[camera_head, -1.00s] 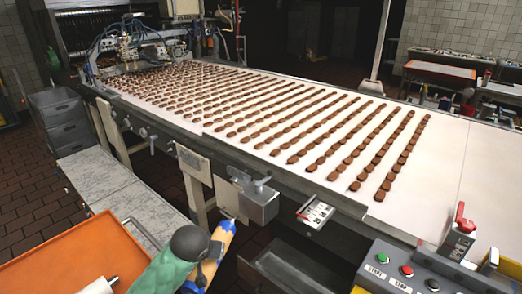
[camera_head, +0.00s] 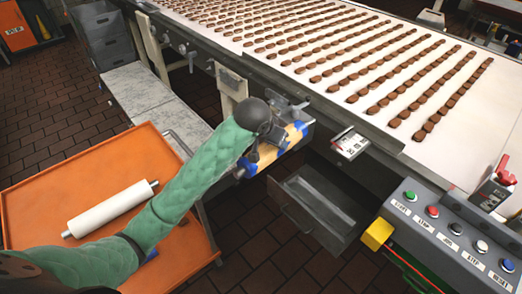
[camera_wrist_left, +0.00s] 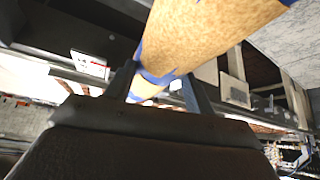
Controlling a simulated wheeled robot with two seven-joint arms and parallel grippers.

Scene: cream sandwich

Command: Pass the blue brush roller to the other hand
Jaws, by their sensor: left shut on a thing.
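The blue brush roller (camera_head: 293,137), tan with blue bands, is held in the air beside the conveyor's near side, above an open metal drawer. My left gripper (camera_head: 266,148), at the end of the green-sleeved arm, is shut on it; the hand hides part of its middle. In the left wrist view the roller (camera_wrist_left: 205,32) runs slantwise between the two fingers (camera_wrist_left: 158,86), which sit at a blue band. My right gripper is in neither current view.
An orange cart (camera_head: 60,195) at the left carries a white roller (camera_head: 110,208). The conveyor (camera_head: 475,130) holds rows of chocolates. A button panel (camera_head: 450,235) stands at the right. An open drawer (camera_head: 310,210) juts out below the held roller.

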